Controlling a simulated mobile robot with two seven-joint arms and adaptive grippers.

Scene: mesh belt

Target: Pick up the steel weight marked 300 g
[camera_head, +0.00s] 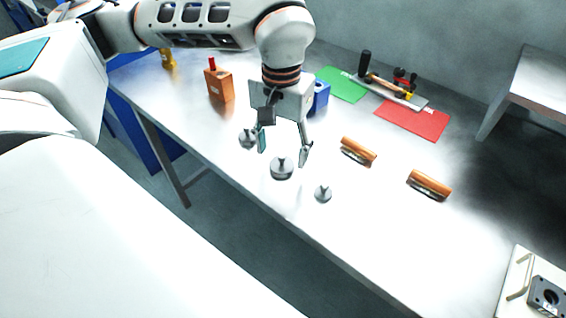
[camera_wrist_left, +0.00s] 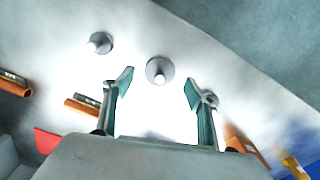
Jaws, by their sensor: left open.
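Three round steel weights with knobs stand in a slanting row on the pale table (camera_head: 375,225). The middle weight (camera_head: 282,170) looks largest; the others are the far-left weight (camera_head: 247,139) and the near-right weight (camera_head: 323,195). I cannot read any marks, so I cannot tell which is 300 g. My left gripper (camera_head: 284,151) is open and empty, pointing down above the middle weight. In the left wrist view, the middle weight (camera_wrist_left: 160,71) shows between the open fingers (camera_wrist_left: 160,86). The near-right weight (camera_wrist_left: 99,43) is outside them; one finger partly hides the far-left weight (camera_wrist_left: 209,98).
Two orange-brown blocks (camera_head: 359,151) (camera_head: 429,185) lie right of the weights. An orange box (camera_head: 219,86) and a blue box (camera_head: 320,95) stand behind. Green (camera_head: 342,84) and red (camera_head: 413,119) mats lie farther back. The table is clear in front of the brown blocks.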

